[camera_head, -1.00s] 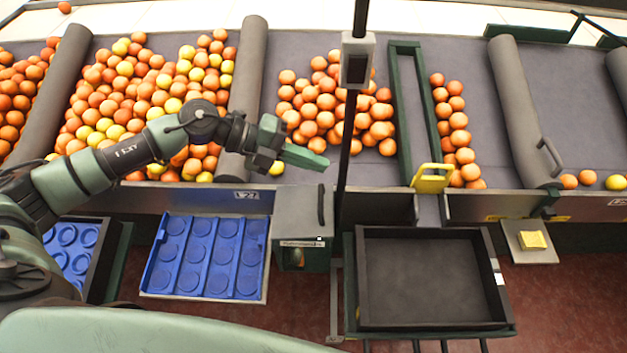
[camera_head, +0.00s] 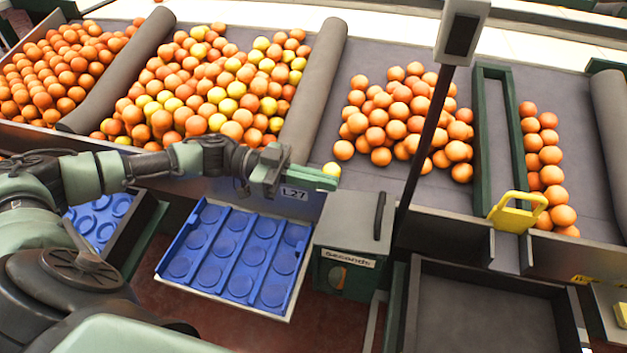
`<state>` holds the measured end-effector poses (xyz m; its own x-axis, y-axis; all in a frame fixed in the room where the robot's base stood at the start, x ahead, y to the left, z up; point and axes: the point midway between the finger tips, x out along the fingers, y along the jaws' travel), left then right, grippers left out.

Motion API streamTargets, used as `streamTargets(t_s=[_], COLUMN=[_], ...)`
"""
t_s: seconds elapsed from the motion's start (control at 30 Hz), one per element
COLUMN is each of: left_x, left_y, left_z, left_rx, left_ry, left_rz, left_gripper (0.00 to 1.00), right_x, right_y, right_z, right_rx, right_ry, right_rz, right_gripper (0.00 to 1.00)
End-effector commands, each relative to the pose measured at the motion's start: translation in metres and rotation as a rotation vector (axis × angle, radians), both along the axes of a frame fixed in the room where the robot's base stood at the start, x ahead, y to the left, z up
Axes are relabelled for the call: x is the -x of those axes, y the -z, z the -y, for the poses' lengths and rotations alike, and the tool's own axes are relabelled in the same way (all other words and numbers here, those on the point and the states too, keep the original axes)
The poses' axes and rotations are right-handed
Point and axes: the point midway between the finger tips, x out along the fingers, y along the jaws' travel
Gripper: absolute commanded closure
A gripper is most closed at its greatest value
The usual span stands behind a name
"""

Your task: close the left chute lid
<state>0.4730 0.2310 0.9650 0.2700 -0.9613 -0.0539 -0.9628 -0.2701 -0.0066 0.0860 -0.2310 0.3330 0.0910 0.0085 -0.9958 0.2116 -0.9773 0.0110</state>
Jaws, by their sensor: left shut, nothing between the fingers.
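A grey chute lid (camera_head: 344,216) with a dark bar handle (camera_head: 379,215) is at the top of a green box (camera_head: 345,279) labelled "Seconds", below the belt's front edge. I cannot tell whether the lid lies fully down. My left gripper (camera_head: 328,181) is shut and empty. It is above the belt's front edge, up and to the left of the lid and apart from it. My right gripper is not in view.
A dark post (camera_head: 425,150) rises just right of the lid. A blue tray (camera_head: 206,214) lies to the left, below my left forearm. A black crate (camera_head: 566,330) and a yellow handle (camera_head: 515,222) are to the right. Oranges (camera_head: 395,115) lie in sections on the belt.

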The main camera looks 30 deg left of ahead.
Motion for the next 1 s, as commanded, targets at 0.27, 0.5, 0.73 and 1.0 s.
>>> streamTargets(t_s=[0.27,0.5,0.73,1.0], left_x=[-0.015,-0.02,-0.021,-0.021], left_y=[0.012,0.031,0.033,0.033], left_z=[0.056,0.072,0.076,0.076], left_rx=[0.0,-0.001,-0.002,-0.002], left_ry=[0.002,0.001,-0.001,-0.001], left_rz=[0.003,0.004,0.004,0.003], left_gripper=[1.0,1.0,1.0,1.0], right_x=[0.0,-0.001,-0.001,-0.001], right_y=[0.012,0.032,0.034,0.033], right_z=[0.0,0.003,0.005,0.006], right_rx=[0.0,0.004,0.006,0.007], right_ry=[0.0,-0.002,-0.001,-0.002], right_rz=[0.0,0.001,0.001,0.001], right_gripper=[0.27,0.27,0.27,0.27])
